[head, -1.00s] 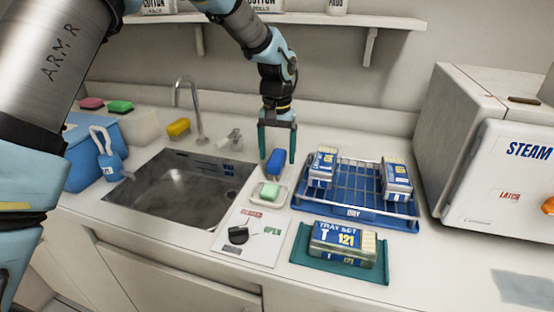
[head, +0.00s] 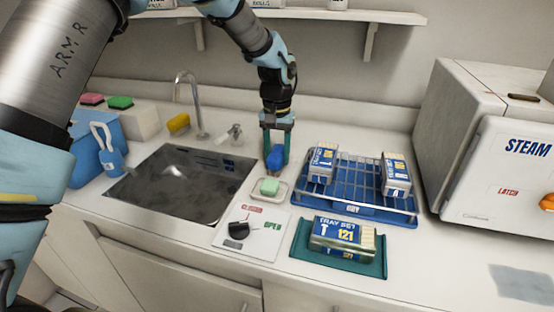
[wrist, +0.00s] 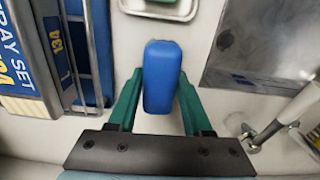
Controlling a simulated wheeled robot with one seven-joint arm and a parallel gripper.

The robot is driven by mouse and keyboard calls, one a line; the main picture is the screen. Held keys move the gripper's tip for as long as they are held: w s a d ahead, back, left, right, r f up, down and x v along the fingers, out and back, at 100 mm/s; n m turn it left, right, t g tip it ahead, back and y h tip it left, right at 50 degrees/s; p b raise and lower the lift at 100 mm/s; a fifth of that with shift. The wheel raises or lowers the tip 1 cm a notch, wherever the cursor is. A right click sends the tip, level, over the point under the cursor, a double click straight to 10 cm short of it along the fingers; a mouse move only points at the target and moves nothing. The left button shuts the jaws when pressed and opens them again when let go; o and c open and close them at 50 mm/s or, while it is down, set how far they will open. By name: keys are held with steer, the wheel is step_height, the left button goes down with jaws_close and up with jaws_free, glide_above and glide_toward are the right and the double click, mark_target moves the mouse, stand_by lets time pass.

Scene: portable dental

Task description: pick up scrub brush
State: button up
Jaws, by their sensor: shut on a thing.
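The scrub brush appears to be the blue, rounded block (head: 275,158) on the counter between the sink and the wire rack. It stands out large in the wrist view (wrist: 162,75). My gripper (head: 276,152) comes down from above with its two green fingers on either side of the block. In the wrist view the gripper (wrist: 161,92) is shut on it, one finger against each side. I cannot tell whether the block is clear of the counter. Its underside is hidden.
A soap dish (head: 282,194) with a green bar is just in front. The sink (head: 180,188) and faucet (head: 187,90) are left. A blue rack (head: 352,209) with labelled packs is close on the right. The steam sterilizer (head: 510,170) stands far right.

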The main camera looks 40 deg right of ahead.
mark_target(277, 151)
jaws_close()
steer(key=shift+r, duration=0.15)
step_height(277, 151, up, 10)
steer(key=shift+f+b, duration=0.1)
steer(key=shift+b, duration=1.15)
